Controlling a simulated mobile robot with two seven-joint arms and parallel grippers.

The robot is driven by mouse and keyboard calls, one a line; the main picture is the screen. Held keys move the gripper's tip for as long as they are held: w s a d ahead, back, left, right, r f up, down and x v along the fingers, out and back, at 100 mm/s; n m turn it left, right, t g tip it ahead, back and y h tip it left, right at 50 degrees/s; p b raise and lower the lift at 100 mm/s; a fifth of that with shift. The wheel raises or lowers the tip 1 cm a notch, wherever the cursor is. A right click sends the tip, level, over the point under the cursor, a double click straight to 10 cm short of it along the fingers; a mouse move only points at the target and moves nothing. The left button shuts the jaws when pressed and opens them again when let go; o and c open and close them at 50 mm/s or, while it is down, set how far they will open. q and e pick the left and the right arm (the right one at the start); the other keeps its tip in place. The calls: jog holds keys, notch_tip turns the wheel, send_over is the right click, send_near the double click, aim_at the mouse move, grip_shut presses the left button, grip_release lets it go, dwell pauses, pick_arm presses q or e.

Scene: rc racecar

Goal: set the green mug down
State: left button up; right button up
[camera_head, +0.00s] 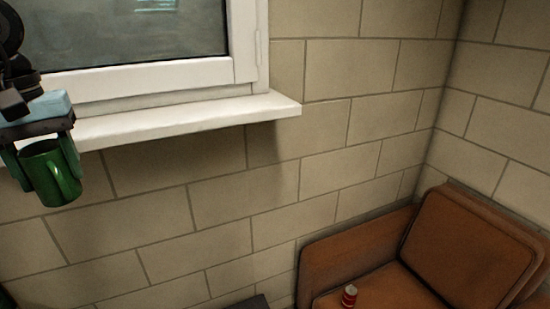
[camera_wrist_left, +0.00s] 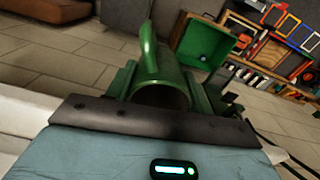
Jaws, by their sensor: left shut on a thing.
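The green mug (camera_head: 52,174) is at the left edge of the head view, held up in front of the white window sill and the brick wall. My left gripper (camera_head: 42,160) has its two fingers on either side of the mug and is shut on it. In the left wrist view the mug (camera_wrist_left: 160,78) sits between the fingers, with its handle pointing up in the picture and its dark opening facing the camera. What lies under the mug is not clear. My right gripper is in neither view.
The white window sill (camera_head: 190,119) runs behind the gripper and looks bare. A brown armchair (camera_head: 388,285) with a red can (camera_head: 349,296) stands at lower right. The wrist view shows a green crate (camera_wrist_left: 203,45) and a cluttered shelf (camera_wrist_left: 272,55), with open floor before them.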

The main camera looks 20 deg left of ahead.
pick_arm(q)
jog(key=w+a+f, duration=0.1)
jog(key=a+f, duration=0.5)
jog(key=f, duration=0.7)
jog(key=d+f+m, duration=0.2)
jog(key=d+f, duration=0.2)
jog(key=f, duration=1.1)
jog(key=d+f+m, duration=0.3)
jog(key=d+f, duration=0.4)
jog(key=d, duration=0.4)
jog(key=d+f+m, duration=0.4)
jog(key=d+f, duration=0.3)
jog(key=d, duration=0.4)
jog(key=shift+w+d+f, duration=0.25)
jog(key=shift+d+f, duration=0.15)
